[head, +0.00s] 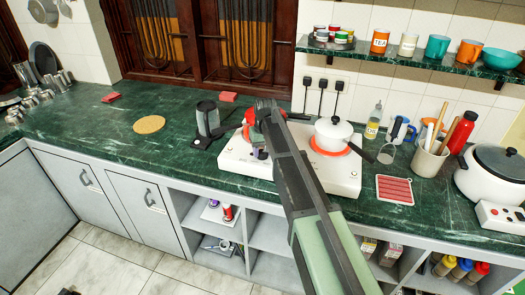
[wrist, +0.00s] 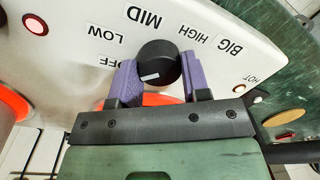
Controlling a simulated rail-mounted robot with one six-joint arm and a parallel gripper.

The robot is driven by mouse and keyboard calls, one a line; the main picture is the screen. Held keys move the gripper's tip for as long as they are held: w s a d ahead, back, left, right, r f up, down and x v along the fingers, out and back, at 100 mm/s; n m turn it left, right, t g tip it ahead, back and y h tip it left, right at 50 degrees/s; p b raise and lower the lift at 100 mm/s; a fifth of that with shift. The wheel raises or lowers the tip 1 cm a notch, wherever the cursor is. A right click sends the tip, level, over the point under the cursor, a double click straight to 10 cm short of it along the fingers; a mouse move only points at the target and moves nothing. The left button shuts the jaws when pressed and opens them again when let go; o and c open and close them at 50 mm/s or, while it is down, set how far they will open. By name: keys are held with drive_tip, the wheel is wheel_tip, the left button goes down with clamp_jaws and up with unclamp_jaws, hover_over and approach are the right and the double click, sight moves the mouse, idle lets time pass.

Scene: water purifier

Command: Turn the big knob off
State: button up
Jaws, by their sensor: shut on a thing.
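The black big knob (wrist: 158,64) sits on the white cooktop's control panel in the wrist view. My gripper (wrist: 158,62) is shut on it, with one purple finger on each side. The knob carries a short white mark on its lower visible part. Labels OFF, LOW, MID and HIGH curve around it, with BIG to the right; OFF is on the left. I cannot tell exactly which label the mark points to. The cooktop (head: 232,160) also shows in the head view, where my arm and gripper hide much of its front and the knob.
A white pot (head: 333,134) stands on the right burner. A red indicator light (wrist: 239,88) glows near HOT; another red light (wrist: 36,25) glows at upper left. A dark press (head: 207,118) stands left of the cooktop. A red striped mat (head: 395,190) lies to its right.

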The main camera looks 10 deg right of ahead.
drive_tip(key=o, duration=0.9)
drive_tip(key=r+p, duration=1)
drive_tip(key=shift+d+r+p, duration=0.35)
drive_tip(key=shift+r, duration=0.05)
drive_tip(key=shift+m+h, duration=0.4)
drive_tip(key=shift+m, duration=0.1)
drive_tip(key=s, duration=2.9)
drive_tip(key=shift+s+a, duration=0.4)
